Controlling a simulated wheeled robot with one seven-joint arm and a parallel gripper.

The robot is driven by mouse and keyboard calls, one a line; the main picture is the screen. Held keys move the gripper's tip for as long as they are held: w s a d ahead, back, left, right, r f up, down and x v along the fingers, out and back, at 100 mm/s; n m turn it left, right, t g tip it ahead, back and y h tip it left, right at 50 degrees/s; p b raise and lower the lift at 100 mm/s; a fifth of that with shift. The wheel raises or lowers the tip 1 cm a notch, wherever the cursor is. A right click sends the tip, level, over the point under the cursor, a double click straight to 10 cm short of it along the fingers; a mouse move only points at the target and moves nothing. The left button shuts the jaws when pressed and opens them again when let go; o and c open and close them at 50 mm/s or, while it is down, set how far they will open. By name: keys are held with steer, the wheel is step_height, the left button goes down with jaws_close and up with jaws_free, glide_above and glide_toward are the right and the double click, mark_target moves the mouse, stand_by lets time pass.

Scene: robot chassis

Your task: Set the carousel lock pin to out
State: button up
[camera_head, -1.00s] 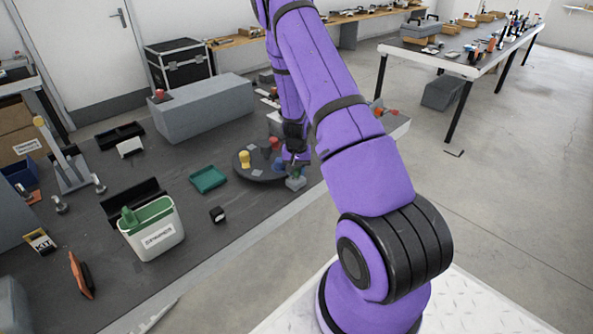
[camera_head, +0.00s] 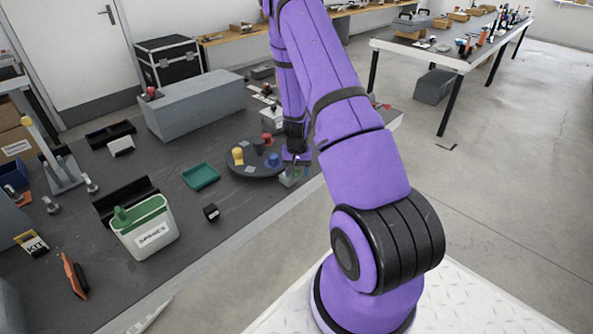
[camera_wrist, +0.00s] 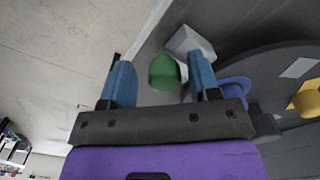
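The carousel is a dark round disc (camera_head: 257,164) on the bench, carrying several coloured pieces. It also shows at the right of the wrist view (camera_wrist: 268,68). A grey block (camera_head: 287,179) stands beside its near right edge and shows in the wrist view (camera_wrist: 187,42). A green knob (camera_wrist: 164,73) is at this block and looks like the lock pin's handle. My gripper (camera_wrist: 160,63) is open, its blue fingers apart on either side of the green knob in the wrist picture. I cannot tell whether either finger touches it. In the head view my gripper (camera_head: 293,161) is small and partly hidden.
A blue piece (camera_wrist: 234,88) on the carousel lies close to my right-hand finger. A yellow piece (camera_head: 238,156) stands on the disc's left. A green tray (camera_head: 201,176), a small black box (camera_head: 211,212) and a long grey box (camera_head: 195,104) are on the bench.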

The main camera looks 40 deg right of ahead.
step_height(320, 180, up, 11)
stand_by(0.6)
steer(key=shift+f, duration=0.1)
stand_by(0.3)
